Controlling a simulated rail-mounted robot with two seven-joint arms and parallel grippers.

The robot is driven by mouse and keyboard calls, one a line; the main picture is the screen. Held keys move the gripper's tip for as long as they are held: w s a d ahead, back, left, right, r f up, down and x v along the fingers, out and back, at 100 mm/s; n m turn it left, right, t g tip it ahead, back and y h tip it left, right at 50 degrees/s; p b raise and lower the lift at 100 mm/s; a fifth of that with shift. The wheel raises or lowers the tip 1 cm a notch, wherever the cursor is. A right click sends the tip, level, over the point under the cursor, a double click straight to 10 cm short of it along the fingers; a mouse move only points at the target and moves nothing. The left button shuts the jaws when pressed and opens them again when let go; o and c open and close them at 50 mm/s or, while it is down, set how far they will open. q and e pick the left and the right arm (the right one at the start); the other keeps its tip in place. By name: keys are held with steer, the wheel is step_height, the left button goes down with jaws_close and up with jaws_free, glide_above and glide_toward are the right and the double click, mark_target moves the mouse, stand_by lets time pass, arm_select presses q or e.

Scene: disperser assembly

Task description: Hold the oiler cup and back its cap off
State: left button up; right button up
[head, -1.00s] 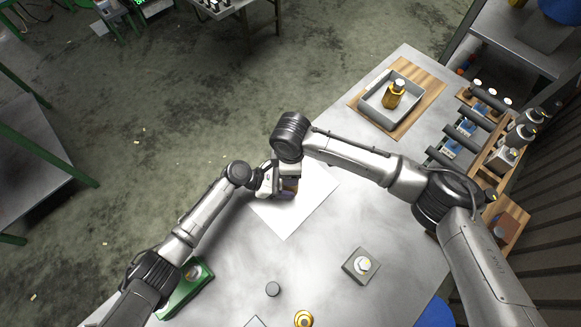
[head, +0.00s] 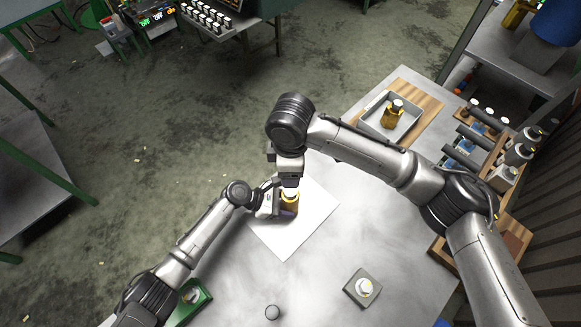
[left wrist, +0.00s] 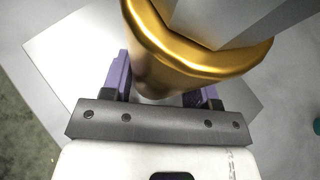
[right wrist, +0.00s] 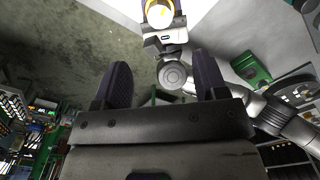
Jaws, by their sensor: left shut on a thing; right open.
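The oiler cup (head: 290,206) is upright over the white sheet, with a gold rim around its top. My left gripper (left wrist: 165,88) is shut on the cup, one purple finger on each side of the gold body (left wrist: 165,55). A grey faceted piece (left wrist: 235,20), apparently the cap, stands above the rim. In the right wrist view the cup's yellow ring and pale top (right wrist: 158,14) show at the top edge. My right gripper (right wrist: 160,82) is open and empty. In the head view it is above and behind the cup, its fingertips unclear.
The white sheet (head: 300,235) lies under the cup. A small grey block (head: 360,287) with a pale top and a green fixture (head: 192,300) are in front.

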mark_target(290, 190)
steer(key=s+d+f+m, duration=0.1)
steer(key=s+d+f, duration=0.2)
steer(key=d+f, duration=0.35)
step_height(290, 190, up, 6)
steer(key=a+m+t+y, duration=0.3)
steer(key=m+y, duration=0.1)
steer(key=m, duration=0.2)
steer(key=x, duration=1.2)
steer(key=shift+d+f, duration=0.15)
steer(key=shift+d, duration=0.25)
steer(key=shift+c, duration=0.3)
